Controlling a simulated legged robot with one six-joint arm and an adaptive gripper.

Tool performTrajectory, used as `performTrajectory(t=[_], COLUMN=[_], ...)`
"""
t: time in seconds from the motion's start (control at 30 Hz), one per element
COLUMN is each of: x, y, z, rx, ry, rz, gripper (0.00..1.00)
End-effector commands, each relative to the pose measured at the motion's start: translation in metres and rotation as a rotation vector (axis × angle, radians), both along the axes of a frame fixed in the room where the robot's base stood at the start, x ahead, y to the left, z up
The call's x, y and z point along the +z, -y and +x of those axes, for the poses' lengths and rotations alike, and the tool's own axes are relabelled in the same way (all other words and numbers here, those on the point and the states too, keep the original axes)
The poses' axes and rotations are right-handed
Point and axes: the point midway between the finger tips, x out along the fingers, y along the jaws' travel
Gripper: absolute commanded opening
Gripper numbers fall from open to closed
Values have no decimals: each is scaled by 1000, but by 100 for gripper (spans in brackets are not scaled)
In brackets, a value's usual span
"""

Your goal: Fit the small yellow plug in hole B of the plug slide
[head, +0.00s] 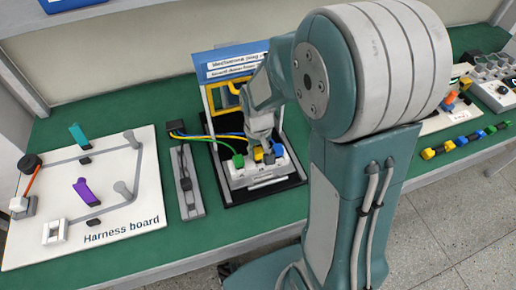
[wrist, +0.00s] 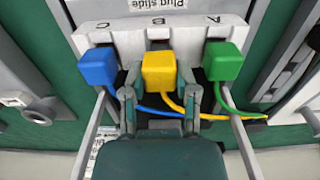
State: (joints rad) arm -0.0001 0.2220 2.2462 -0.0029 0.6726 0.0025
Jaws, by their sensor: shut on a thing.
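The small yellow plug (wrist: 159,72) is between the fingers of my gripper (wrist: 160,92), which is shut on it. The plug slide (wrist: 120,40) is a white block with the letters C, B and A from left to right in the wrist view. The yellow plug is in front of the middle place, B, with a dark gap showing behind it; I cannot tell how far it sits in the hole. In the head view, my gripper (head: 263,136) points down over the plug slide (head: 262,179), and the yellow plug (head: 258,154) shows beside it.
A blue plug (wrist: 98,68) is at C and a green plug (wrist: 223,62) at A, close on both sides. Yellow, blue and green cables run low behind my fingers. The harness board (head: 120,222) lies left on the green bench.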

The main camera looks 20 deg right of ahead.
Motion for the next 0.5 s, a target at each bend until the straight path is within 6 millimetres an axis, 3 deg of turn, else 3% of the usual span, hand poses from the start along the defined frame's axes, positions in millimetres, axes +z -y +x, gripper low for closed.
performTrajectory(t=[0.5], x=[-9], y=[0], z=[0], rx=[0], ry=[0], rz=[0], gripper=[2])
